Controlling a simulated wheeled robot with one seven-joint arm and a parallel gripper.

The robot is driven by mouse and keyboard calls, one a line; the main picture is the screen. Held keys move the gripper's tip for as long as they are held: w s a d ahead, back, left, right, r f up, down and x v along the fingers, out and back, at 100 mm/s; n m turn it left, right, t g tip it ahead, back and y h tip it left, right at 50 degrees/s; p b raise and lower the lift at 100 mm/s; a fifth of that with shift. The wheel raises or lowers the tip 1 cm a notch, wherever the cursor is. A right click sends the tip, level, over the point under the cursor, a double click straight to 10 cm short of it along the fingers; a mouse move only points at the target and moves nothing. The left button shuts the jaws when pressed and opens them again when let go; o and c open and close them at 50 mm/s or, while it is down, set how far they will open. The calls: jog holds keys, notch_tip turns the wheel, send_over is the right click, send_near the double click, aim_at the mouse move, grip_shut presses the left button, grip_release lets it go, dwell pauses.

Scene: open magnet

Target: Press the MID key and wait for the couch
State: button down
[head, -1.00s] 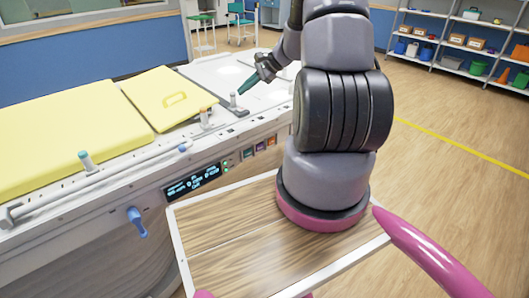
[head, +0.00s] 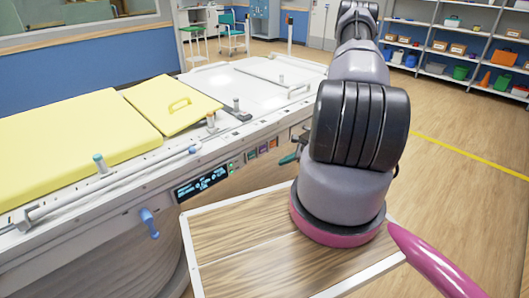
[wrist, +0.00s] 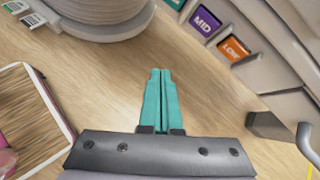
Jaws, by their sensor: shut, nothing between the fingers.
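The purple MID key (wrist: 203,22) is at the top of the wrist view, between a green key (wrist: 176,4) and the orange LOW key (wrist: 232,48). In the head view the MID key (head: 263,149) is in the row on the couch's side panel. My gripper (wrist: 160,72) has teal fingers, shut and empty, pointing toward the key row but apart from it. In the head view my gripper (head: 288,158) is low beside the couch's side, partly hidden by my arm. The couch (head: 55,147) has yellow pads on a white frame.
A lit display (head: 203,184) is left of the keys. A blue crank handle (head: 149,223) sticks out of the couch's side. Posts stand on the couch rail. Shelves (head: 460,45) stand at the back right. Open wooden floor lies right of the couch.

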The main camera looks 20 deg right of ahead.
aim_at(262, 149)
jog(key=w+a, duration=0.3)
jog(key=w, duration=0.5)
jog(key=shift+w, duration=0.2)
jog(key=shift+w+a, duration=0.1)
dwell(2.1)
jog(key=shift+w, duration=0.3)
